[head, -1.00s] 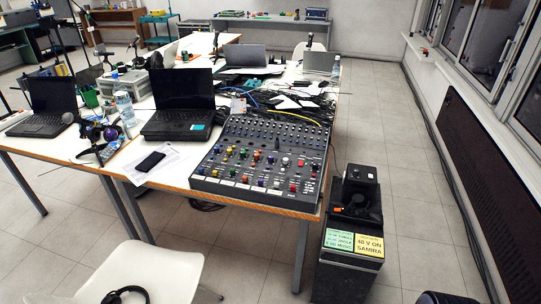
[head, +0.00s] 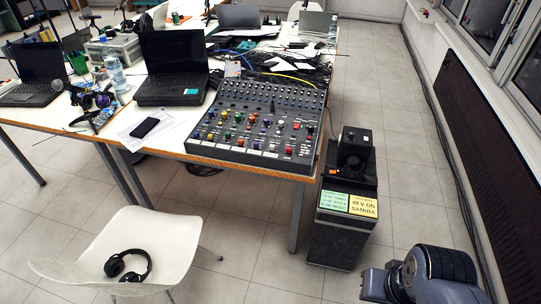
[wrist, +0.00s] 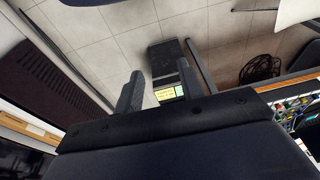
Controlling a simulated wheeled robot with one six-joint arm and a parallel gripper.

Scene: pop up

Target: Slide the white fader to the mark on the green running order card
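The mixing console (head: 258,124) lies on the near right corner of the white table, covered in coloured knobs. I cannot make out the white fader at this size. The green card (head: 334,200) lies beside a yellow card (head: 364,205) on top of a black case on the floor, right of the table. Its writing is too small to read surely. In the wrist view, my gripper (wrist: 158,88) has its two fingers apart with nothing between them. The cards show beyond the fingers, and part of the console (wrist: 298,108) shows at the right edge.
The black case (head: 335,240) stands close to the table's right end. A white chair (head: 150,240) with headphones (head: 128,265) is in front. A laptop (head: 172,68) and phone (head: 144,127) lie left of the console.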

